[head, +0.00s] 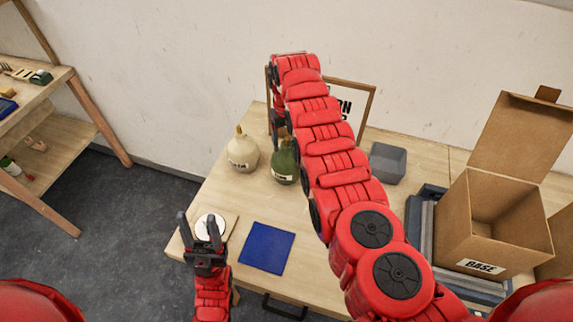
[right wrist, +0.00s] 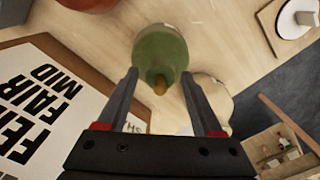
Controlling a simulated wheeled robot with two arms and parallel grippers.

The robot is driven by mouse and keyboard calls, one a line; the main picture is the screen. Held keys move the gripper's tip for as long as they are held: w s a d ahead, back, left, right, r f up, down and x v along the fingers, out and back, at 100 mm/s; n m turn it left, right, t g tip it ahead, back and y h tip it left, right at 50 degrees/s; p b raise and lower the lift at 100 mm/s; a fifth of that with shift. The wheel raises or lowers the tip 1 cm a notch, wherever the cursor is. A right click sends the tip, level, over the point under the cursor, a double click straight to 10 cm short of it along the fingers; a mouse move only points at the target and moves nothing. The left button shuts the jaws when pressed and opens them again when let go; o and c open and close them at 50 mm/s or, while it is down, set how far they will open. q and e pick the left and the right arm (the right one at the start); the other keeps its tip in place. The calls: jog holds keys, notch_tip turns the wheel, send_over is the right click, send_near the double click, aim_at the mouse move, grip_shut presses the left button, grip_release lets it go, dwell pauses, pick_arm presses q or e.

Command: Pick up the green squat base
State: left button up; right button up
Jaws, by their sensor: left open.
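The green squat base (head: 284,163) stands upright on the table, partly behind my right arm in the head view. In the right wrist view the green base (right wrist: 159,52) lies ahead, between and just beyond the fingertips. My right gripper (right wrist: 160,75) is open, with its two fingers apart and nothing between them but the base's narrow top and brownish tip. In the head view the right gripper hangs beside the base, mostly hidden by the arm. My left gripper (head: 200,218) is open and empty at the table's front left, near a white round object (head: 209,227).
A cream base (head: 243,153) stands close left of the green one. A framed sign (head: 358,100) stands behind. A blue mat (head: 267,248) lies in front. A grey bin (head: 387,163) and an open cardboard box (head: 483,222) labelled BASE are on the right.

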grip_shut()
dwell(1.2)
